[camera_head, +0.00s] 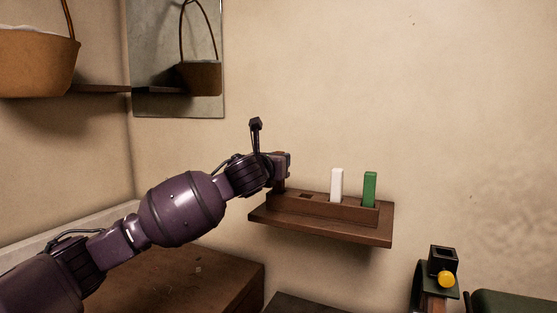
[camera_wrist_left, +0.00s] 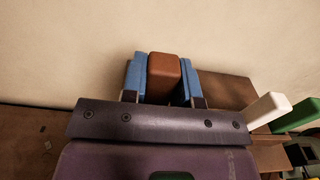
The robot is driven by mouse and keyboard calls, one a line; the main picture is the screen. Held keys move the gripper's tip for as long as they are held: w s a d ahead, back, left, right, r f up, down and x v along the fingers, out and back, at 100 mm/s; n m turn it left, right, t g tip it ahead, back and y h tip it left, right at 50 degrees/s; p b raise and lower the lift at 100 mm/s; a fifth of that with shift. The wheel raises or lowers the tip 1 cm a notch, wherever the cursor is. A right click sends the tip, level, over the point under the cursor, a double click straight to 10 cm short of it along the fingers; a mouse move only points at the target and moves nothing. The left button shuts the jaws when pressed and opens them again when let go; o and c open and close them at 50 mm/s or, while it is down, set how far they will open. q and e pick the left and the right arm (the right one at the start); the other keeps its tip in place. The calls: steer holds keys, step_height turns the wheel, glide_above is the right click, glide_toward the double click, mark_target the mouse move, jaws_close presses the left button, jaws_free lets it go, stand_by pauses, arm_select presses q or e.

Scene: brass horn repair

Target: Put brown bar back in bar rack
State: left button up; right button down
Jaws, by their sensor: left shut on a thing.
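The bar rack (camera_head: 322,227) is a dark wooden ledge on the wall with a slotted block on it. A white bar (camera_head: 336,185) and a green bar (camera_head: 370,189) stand upright in its middle and right part. My left gripper (camera_head: 283,166) is at the rack's left end. In the left wrist view the blue pads of my left gripper (camera_wrist_left: 160,80) are shut on the brown bar (camera_wrist_left: 163,66). The bar's lower end is hidden, so I cannot tell whether it sits in a slot. An empty slot (camera_head: 306,197) shows left of the white bar. My right gripper is out of view.
A mirror (camera_head: 205,100) hangs on the wall behind my left arm. A basket (camera_head: 35,62) stands on a shelf at upper left. A brown cabinet top (camera_head: 190,272) lies below. A dark stand with a yellow knob (camera_head: 446,280) is at lower right. The wall right of the rack is bare.

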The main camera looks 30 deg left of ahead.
arm_select(q)
steer(key=shift+f+b, duration=0.35)
steer(key=shift+f, duration=1)
steer(key=o, duration=1)
steer(key=shift+s, duration=0.35)
steer(key=s+b, duration=0.2)
steer(key=s, duration=0.8)
steer(key=shift+d, duration=0.3)
steer(key=shift+s, duration=0.1)
